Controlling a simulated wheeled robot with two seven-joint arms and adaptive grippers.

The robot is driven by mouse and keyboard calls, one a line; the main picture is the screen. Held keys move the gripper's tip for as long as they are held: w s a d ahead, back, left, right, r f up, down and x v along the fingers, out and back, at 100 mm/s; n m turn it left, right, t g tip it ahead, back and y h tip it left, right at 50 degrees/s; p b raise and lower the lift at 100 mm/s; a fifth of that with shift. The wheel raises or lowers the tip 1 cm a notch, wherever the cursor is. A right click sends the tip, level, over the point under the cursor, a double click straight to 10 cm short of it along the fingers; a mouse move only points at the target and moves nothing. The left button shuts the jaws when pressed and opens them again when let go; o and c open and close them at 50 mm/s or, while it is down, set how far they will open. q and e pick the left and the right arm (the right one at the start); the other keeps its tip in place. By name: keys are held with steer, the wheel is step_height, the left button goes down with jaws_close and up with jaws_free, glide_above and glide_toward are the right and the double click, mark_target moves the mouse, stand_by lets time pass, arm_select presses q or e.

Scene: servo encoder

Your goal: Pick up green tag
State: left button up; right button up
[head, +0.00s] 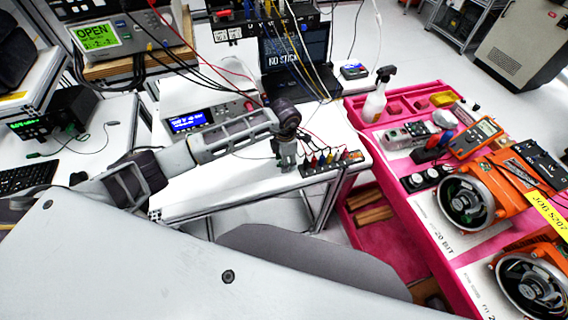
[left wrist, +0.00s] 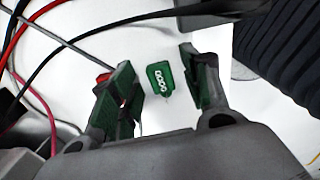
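The green tag (left wrist: 160,79) shows in the left wrist view, a small green piece with white markings on the white table. My left gripper (left wrist: 163,88) is open, with one finger on each side of the tag and a visible gap on both sides. In the head view my left gripper (head: 286,158) points down at the white table (head: 225,182), near its right end. The tag cannot be made out in the head view, where the gripper covers that area. My right gripper is in neither view.
A terminal block with coloured plugs (head: 332,163) stands just right of my left gripper. Red and black cables (left wrist: 42,50) run along the left in the wrist view. A blue-screen instrument (head: 190,122) and a laptop (head: 296,62) stand behind. A pink cart (head: 385,232) is at the right.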

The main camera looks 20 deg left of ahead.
arm_select(q)
steer(key=c, duration=0.7)
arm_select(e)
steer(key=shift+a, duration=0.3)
arm_select(q)
steer(key=shift+r, duration=0.15)
